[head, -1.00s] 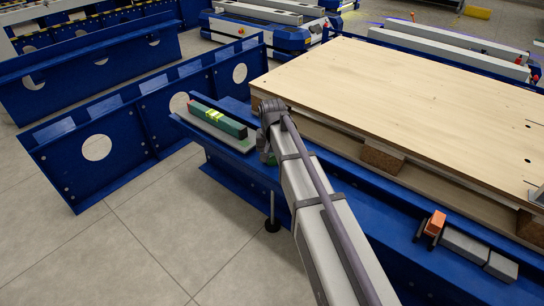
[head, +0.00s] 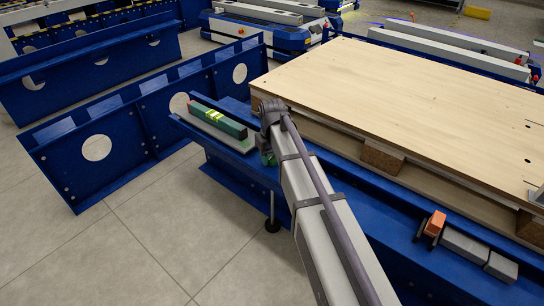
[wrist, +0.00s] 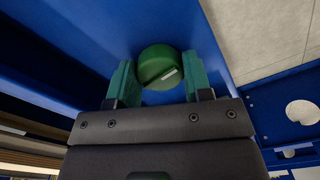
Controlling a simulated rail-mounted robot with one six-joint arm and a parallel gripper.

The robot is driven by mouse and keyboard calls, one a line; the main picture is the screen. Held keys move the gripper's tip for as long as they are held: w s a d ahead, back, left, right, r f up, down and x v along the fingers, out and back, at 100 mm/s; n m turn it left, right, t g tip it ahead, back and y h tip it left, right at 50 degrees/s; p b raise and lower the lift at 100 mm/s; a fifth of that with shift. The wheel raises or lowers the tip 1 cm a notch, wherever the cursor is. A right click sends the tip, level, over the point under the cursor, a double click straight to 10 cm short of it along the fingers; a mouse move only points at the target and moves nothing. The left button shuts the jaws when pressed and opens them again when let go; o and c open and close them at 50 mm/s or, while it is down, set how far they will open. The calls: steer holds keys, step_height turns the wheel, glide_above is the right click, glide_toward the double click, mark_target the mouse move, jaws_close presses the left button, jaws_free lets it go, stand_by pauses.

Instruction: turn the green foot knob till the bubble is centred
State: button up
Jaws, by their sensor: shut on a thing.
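The green foot knob (wrist: 152,62) is a round disc with a slot and a pale mark on its face. In the wrist view it sits between the two green fingers of my gripper (wrist: 158,78), which is shut on its sides. In the head view my arm's end hides most of the knob and the fingers. A green spirit level (head: 232,128) with a yellow-green vial (head: 214,116) lies on a pale plate at the left end of the blue beam. The bubble is too small to read.
A wooden panel (head: 420,95) lies on the blue frame right of my arm. An orange block (head: 436,222) and grey blocks (head: 465,245) rest on the beam at the lower right. A thin foot (head: 272,215) stands on the floor under the beam. Open tiled floor lies left.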

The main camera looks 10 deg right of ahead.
mark_target(272, 156)
steer(key=shift+n, duration=1.1)
steer(key=o, duration=0.9)
step_height(272, 156, up, 11)
steer(key=p, duration=1)
steer(key=shift+f+p, duration=0.1)
steer(key=shift+p, duration=0.3)
